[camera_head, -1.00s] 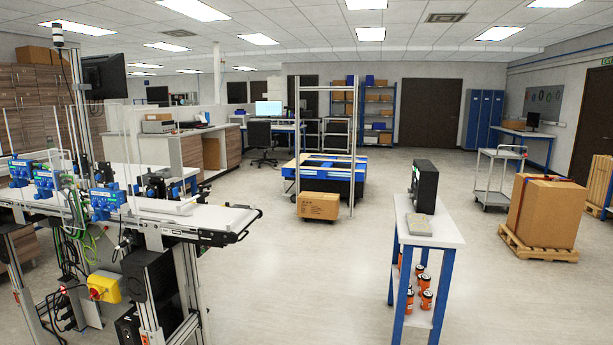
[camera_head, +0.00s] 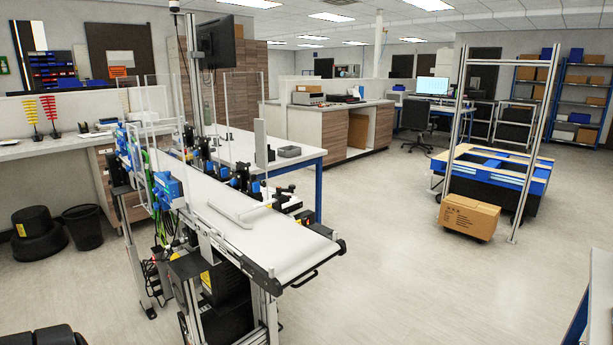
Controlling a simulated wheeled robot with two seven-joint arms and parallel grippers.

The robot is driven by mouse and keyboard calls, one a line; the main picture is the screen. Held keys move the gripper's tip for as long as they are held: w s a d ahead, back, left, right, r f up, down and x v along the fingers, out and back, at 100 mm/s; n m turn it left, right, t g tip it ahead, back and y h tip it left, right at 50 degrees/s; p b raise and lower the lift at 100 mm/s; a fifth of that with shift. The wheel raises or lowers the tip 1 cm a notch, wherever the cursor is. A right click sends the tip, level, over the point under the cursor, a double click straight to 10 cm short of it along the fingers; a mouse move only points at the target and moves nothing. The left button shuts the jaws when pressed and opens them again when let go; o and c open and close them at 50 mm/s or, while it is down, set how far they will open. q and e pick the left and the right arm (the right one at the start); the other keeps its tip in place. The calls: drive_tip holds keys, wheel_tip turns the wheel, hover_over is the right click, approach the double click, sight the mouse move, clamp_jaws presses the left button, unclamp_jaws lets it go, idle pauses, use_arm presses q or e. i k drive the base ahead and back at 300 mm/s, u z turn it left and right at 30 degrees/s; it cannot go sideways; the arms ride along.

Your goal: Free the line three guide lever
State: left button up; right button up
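A white belt conveyor (camera_head: 285,248) stands left of centre in the head view, its free end pointing toward the front right. A pale guide bar (camera_head: 236,214) lies along the belt. Blue and black units (camera_head: 165,187) with small black knobs line the conveyor's sides. Several such parts are close together, and I cannot tell which one is the line three guide lever. Neither of my grippers shows in the view.
Black bins (camera_head: 83,226) stand at the left. A white table edge (camera_head: 602,290) shows at the right. Open floor lies right of the conveyor.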

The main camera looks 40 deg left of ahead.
sight(278, 190)
drive_tip(key=u, duration=0.85)
drive_tip(key=i, duration=1.1)
drive_tip(key=u, duration=1.25)
